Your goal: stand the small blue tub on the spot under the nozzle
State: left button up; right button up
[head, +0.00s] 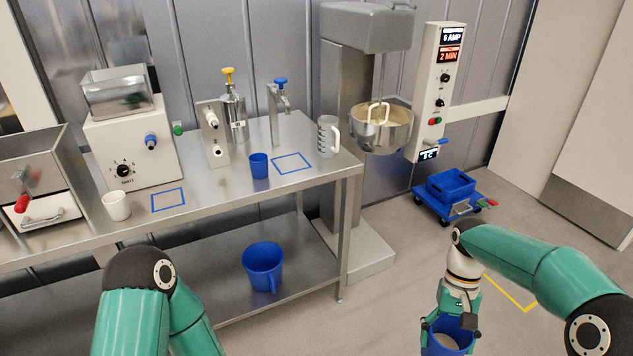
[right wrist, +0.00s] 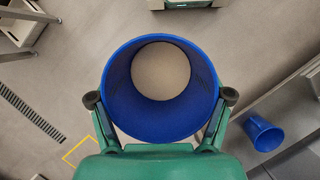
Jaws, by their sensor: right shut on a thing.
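My right gripper (head: 448,324) is shut on a blue tub (head: 447,345), held upright low at the bottom right of the head view, off the bench. In the right wrist view the tub (right wrist: 118,100) sits between the two fingers, seen from above, with a pale round patch inside. A smaller-looking blue cup (head: 259,166) stands on the bench beside a blue-outlined square (head: 291,163). A tap with a blue knob (head: 281,98) stands behind that square. Another blue-outlined square (head: 168,200) lies before the left machine's blue nozzle (head: 151,142). My left gripper is out of view.
A clear jug (head: 327,136) stands near the steel bench's right end and a white cup (head: 117,206) at left. A blue jug (head: 263,266) is on the lower shelf. A mixer (head: 381,130) and blue trolley (head: 449,188) stand right.

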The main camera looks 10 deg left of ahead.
aim_at(167, 199)
jog(key=z, duration=0.7)
jog(key=i, duration=0.15)
jog(key=u, duration=1.95)
